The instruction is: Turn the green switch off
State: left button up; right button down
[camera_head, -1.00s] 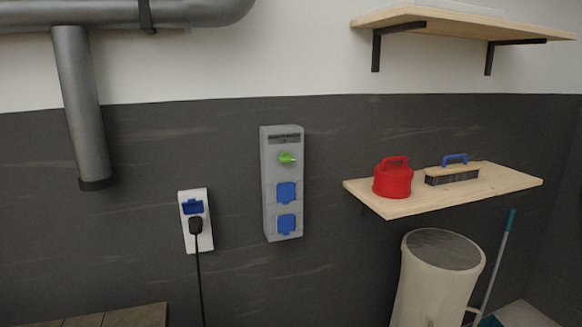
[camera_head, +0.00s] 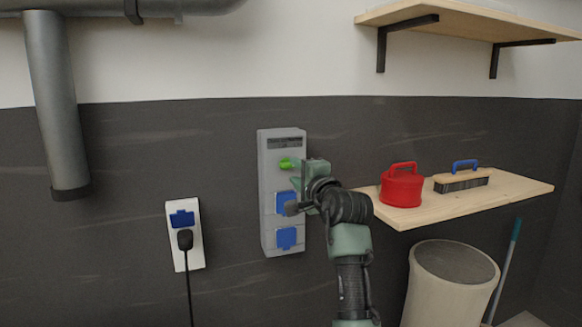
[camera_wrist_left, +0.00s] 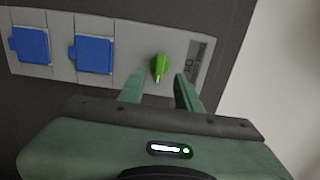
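The green switch (camera_head: 287,163) is a small knob near the top of the grey wall box (camera_head: 268,228). In the left wrist view the switch (camera_wrist_left: 160,66) sits on the box's grey face, beside two blue socket covers. My left gripper (camera_head: 303,166) is in front of the box, its tips close to the switch. In the wrist view the two green fingers of the left gripper (camera_wrist_left: 158,88) are spread apart with a gap between them. The switch lies just beyond that gap, and I cannot tell whether they touch. My right gripper is not in view.
A white socket (camera_head: 187,256) with a black plug and cable is on the wall to the left. A wooden shelf (camera_head: 520,188) at right holds a red canister (camera_head: 402,188) and a brush (camera_head: 461,179). A pale bin (camera_head: 428,300) stands below it.

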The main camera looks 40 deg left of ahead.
aim_at(289, 166)
pick_arm(q)
jog(key=x, duration=0.4)
jog(key=shift+w+a+p, duration=0.1)
jog(key=shift+p, duration=0.25)
grip_shut()
